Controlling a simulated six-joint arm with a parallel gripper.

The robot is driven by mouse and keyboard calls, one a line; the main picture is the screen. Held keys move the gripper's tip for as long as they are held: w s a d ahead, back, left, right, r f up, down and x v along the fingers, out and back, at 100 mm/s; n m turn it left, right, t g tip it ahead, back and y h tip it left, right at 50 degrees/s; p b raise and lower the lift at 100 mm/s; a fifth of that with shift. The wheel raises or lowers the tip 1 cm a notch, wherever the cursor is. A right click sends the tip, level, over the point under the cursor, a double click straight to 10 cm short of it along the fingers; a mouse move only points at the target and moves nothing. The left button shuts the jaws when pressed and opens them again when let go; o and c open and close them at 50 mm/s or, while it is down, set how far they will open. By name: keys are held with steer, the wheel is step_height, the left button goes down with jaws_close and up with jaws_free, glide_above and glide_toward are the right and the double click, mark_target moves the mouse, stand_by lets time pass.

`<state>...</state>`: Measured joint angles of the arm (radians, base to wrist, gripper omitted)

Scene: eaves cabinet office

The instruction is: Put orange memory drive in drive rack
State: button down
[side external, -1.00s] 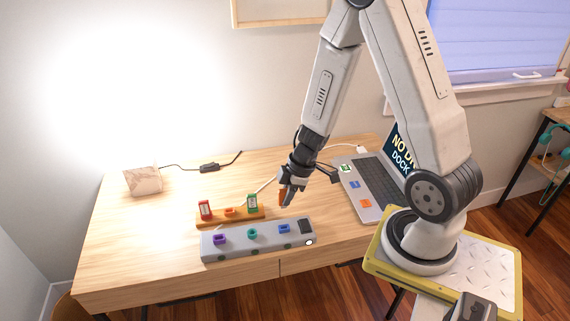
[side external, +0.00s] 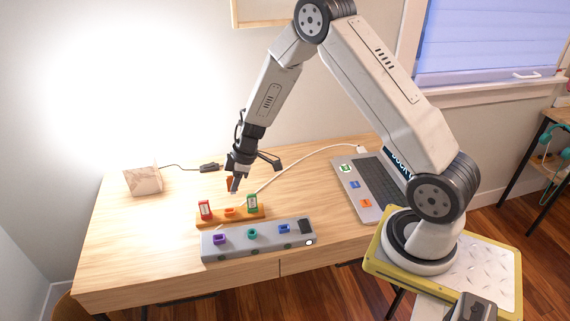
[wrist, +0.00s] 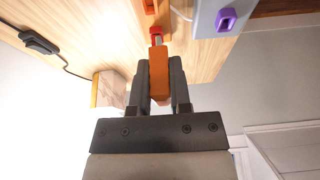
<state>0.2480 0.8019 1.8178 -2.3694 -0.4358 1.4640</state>
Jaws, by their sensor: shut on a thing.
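My gripper (side external: 234,187) is shut on the orange memory drive (side external: 229,183) and holds it above the drive rack (side external: 243,218). In the wrist view the drive (wrist: 159,78) sits between the two fingers, its metal connector pointing away from my gripper towards an orange-red socket. The rack is a low orange-brown strip on the desk. Whether the connector touches the socket is unclear; the side view shows a gap.
A grey hub (side external: 262,246) with purple, green and blue sockets lies right in front of the rack. A laptop (side external: 365,190) is at the right, with a white cable (side external: 300,162) behind. A paper-like box (side external: 143,180) and black adapter (side external: 209,167) are at the back left.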

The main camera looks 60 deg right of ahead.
steer(key=shift+w+a+f, duration=0.1)
steer(key=shift+w+a, duration=0.05)
steer(key=shift+w, duration=0.45)
steer(key=shift+w+a+f, duration=0.1)
steer(key=shift+w+a, duration=0.05)
steer(key=shift+w, duration=0.4)
steer(key=shift+f, duration=0.2)
steer(key=shift+f, duration=2.6)
steer(key=shift+f, duration=1.3)
steer(key=shift+c, duration=2.4)
jaws_free()
steer(key=shift+r, duration=0.1)
steer(key=v, duration=0.7)
steer(key=shift+s+r, duration=0.15)
steer(key=shift+r, duration=0.1)
